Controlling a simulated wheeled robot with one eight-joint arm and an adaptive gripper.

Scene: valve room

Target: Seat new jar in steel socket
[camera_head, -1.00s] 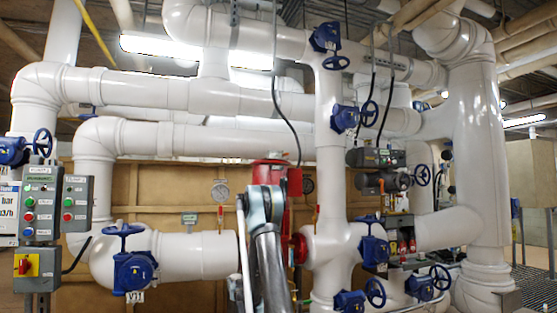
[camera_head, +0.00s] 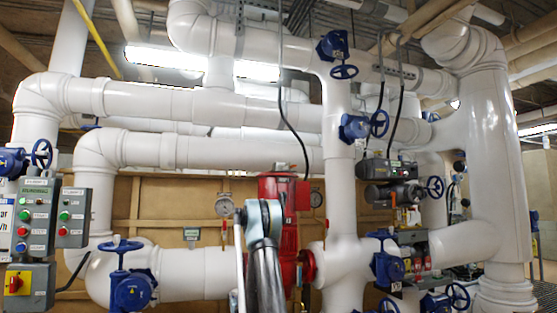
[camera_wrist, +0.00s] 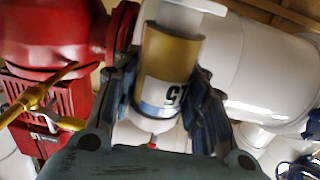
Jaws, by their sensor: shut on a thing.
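The jar (camera_wrist: 170,62) shows in the wrist view. It has an amber-brown body, a white top and a white label with dark, partly cut-off print and a blue band. My gripper (camera_wrist: 163,98) is shut around the jar, with one dark finger on each side. In the wrist view the jar stands roughly upright, slightly tilted. In the head view my arm covers the middle foreground, and neither the gripper nor the jar can be made out. I cannot make out the steel socket in either view.
A red housing (camera_head: 283,187) stands behind my arm. It also shows at the left in the wrist view (camera_wrist: 55,35), with a yellow handle (camera_wrist: 30,100). White pipes (camera_head: 205,275) with blue valves (camera_head: 132,288) surround the area. A control panel (camera_head: 38,215) stands at the left.

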